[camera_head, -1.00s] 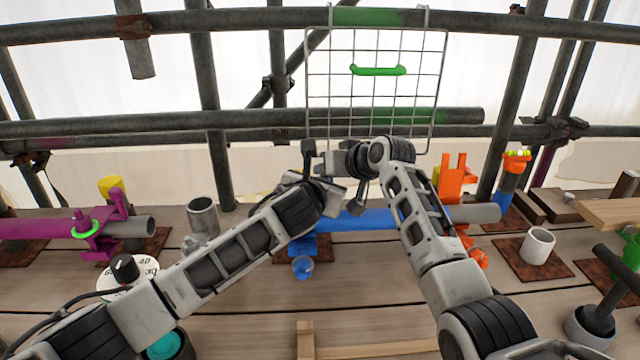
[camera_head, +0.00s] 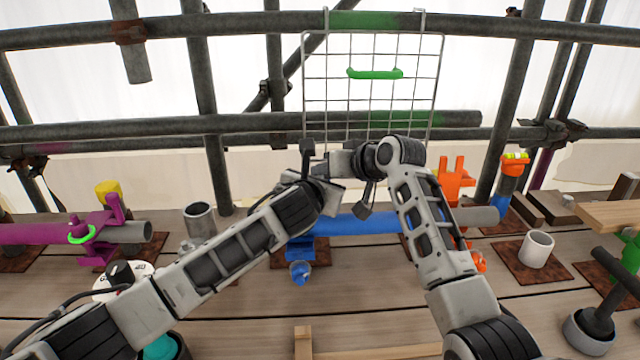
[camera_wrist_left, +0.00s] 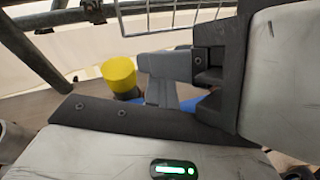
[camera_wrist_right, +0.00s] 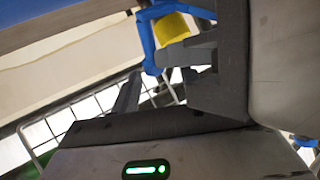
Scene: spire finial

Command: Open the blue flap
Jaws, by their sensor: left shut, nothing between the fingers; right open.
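A blue tube (camera_head: 355,221) lies along the bench in the middle of the head view, with a blue clamp (camera_head: 300,248) and a blue knob (camera_head: 300,271) at its left end. The clamp's upper part is hidden behind my grippers, so I cannot make out the flap there. In the right wrist view a blue bracket-like part (camera_wrist_right: 148,42) stands beside a yellow cap (camera_wrist_right: 172,28), close to my right gripper's fingers. My left gripper (camera_head: 345,192) is shut and empty above the tube. My right gripper (camera_head: 312,165) is open and reaches left, just above and behind the left one.
A wire grid with a green handle (camera_head: 375,74) hangs behind the grippers. A purple clamp (camera_head: 100,228) stands left, an orange clamp (camera_head: 455,180) right. A short grey pipe (camera_head: 199,221) and a white cup (camera_head: 537,247) stand on the bench. The two arms nearly touch.

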